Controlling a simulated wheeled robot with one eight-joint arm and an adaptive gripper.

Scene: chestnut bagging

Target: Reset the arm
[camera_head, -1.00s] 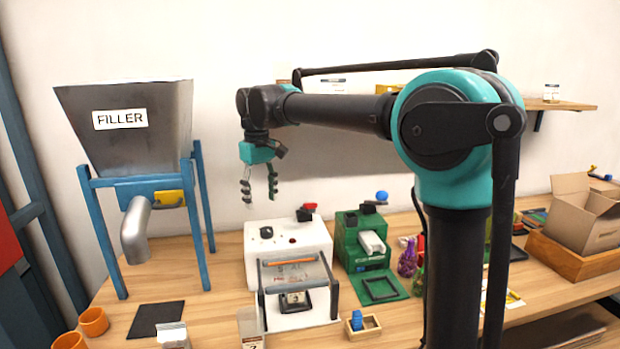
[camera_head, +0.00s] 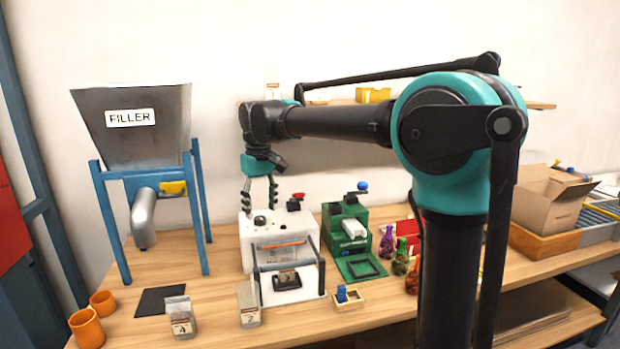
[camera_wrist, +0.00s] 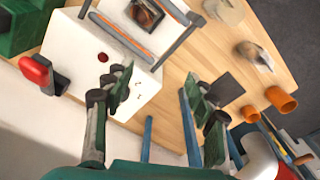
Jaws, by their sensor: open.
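My gripper (camera_head: 259,193) is open and empty in the head view. It hangs from my raised arm above the back left part of the white sealing machine (camera_head: 262,238). In the wrist view my gripper's fingers (camera_wrist: 158,112) are spread apart with nothing between them.
The filler hopper (camera_head: 135,125) on its blue stand is left of my gripper. A green machine (camera_head: 347,232) stands right of the white one. Orange cups (camera_head: 87,328), a dark mat (camera_head: 160,300) and numbered bags (camera_head: 181,316) are at the front left. A cardboard box (camera_head: 548,200) is at the right.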

